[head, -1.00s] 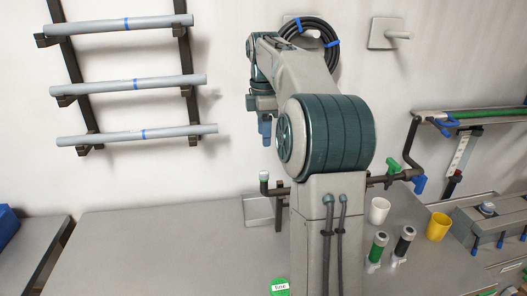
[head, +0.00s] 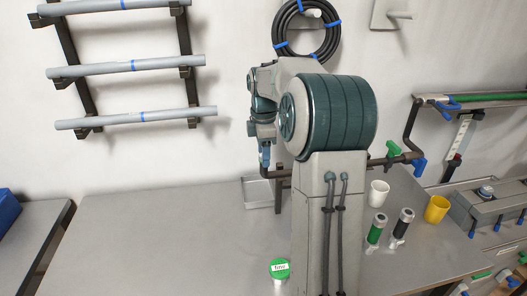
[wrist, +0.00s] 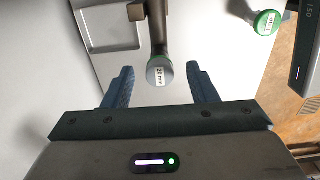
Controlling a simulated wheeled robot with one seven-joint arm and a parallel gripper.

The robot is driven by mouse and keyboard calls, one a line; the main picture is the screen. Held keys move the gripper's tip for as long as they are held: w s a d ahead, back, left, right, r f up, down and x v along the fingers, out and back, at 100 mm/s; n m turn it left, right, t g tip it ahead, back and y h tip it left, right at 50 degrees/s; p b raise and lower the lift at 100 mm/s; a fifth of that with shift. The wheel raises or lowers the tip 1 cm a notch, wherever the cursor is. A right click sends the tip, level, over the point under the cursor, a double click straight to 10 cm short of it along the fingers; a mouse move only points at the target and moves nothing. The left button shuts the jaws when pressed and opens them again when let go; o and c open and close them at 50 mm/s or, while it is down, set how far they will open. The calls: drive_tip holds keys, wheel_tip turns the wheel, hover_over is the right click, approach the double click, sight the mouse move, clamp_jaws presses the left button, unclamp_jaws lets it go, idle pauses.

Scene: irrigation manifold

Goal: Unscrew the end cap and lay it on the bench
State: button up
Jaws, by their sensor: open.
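The end cap (wrist: 160,70) is a round grey-and-green cap with a white "20 mm" label, on the end of a dark pipe (wrist: 157,25). In the wrist view it lies between the two blue fingers of my gripper (wrist: 160,85), slightly beyond their tips, with gaps on both sides. My gripper is open and empty. In the head view my gripper (head: 264,154) is over the upturned pipe end (head: 265,180), and the cap is hidden behind it. The grey bench (head: 160,240) has broad bare space on the left.
A shallow grey tray (head: 257,193) lies beside the pipe. A green-topped "fine" canister (head: 280,268) stands near the front. A white cup (head: 378,193), green cylinder (head: 376,228), black cylinder (head: 402,223) and yellow cup (head: 437,209) stand at right. A black hose coil (head: 308,28) hangs above.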

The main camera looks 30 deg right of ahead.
drive_tip(key=c, duration=1.1)
clamp_jaws()
drive_tip(key=shift+r+n+p, duration=0.15)
drive_tip(key=shift+n+p, duration=0.55)
drive_tip(key=shift+n, duration=0.5)
drive_tip(key=shift+n+p, duration=0.3)
drive_tip(key=shift+n, duration=0.8)
